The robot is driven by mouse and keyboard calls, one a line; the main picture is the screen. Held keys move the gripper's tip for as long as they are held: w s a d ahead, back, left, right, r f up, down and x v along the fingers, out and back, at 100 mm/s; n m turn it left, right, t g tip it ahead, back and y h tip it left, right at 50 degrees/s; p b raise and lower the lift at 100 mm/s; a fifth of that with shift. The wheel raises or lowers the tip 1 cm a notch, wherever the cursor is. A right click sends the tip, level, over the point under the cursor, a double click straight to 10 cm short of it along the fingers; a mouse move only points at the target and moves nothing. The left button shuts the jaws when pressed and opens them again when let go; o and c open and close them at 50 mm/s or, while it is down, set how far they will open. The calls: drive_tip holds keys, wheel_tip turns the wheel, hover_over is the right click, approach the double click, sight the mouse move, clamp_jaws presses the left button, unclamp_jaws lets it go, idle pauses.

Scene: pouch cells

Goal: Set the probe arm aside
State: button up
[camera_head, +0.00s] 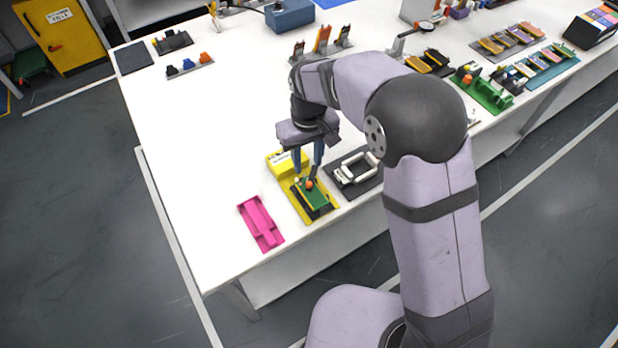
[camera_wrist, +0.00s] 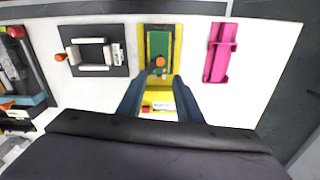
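A yellow fixture (camera_head: 327,211) with a green plate (camera_head: 313,194) stands near the front edge of the table. It also shows in the wrist view, with its yellow base (camera_wrist: 176,40) and green plate (camera_wrist: 159,42). My gripper (camera_head: 306,176) points down over the fixture. Its two fingers are apart in the wrist view (camera_wrist: 164,79), with the knob just beyond the tips and nothing visibly held.
A yellow block with a white label (camera_head: 286,163) adjoins the fixture. A pink tray (camera_head: 261,223) lies to its left, and a dark fixture with a pale frame (camera_head: 356,170) lies to its right. The white table (camera_head: 200,150) is clear farther left.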

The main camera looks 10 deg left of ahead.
sight(309, 183)
drive_tip(key=shift+s+d+f, duration=0.15)
drive_tip(key=shift+s+d, duration=0.1)
drive_tip(key=shift+s, duration=0.05)
drive_tip(key=shift+f, duration=0.35)
drive_tip(key=shift+f+p, duration=1.25)
drive_tip(key=shift+f, duration=2.05)
clamp_jaws()
